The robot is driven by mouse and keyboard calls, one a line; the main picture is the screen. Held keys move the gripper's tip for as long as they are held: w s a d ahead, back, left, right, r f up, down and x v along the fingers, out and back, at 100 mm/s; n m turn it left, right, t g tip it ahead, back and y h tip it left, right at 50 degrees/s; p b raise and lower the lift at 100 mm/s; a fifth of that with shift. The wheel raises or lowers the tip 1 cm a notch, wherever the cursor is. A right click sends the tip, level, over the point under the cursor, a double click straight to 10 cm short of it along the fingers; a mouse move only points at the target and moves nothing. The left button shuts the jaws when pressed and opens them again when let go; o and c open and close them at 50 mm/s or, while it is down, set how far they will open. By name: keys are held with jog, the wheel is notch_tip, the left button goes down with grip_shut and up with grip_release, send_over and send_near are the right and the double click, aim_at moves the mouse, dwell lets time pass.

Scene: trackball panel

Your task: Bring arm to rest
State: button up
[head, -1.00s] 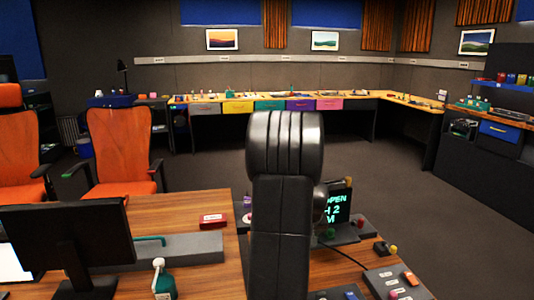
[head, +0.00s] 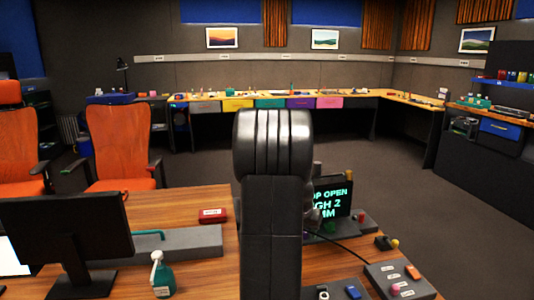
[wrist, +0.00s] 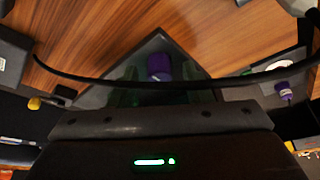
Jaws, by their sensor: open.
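My arm rises upright in the middle of the head view, in front of the wooden desk (head: 200,205), and hides part of it. My gripper (wrist: 160,122) shows in the wrist view as a dark wide body with a green light. It is open, and I see nothing held in it. Beyond it, a purple rounded object (wrist: 159,67) sits in a dark angular housing. A black cable crosses the wrist view in front of that housing. My gripper is hidden behind the arm in the head view.
A display with green text (head: 332,200) stands right of my arm, near a button box (head: 400,281). Orange chairs (head: 120,145) stand behind. Floor beyond is open.

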jog(key=shift+m+g+h+b, duration=0.3)
jog(key=shift+m+h+b, duration=0.3)
jog(key=shift+m, duration=1.2)
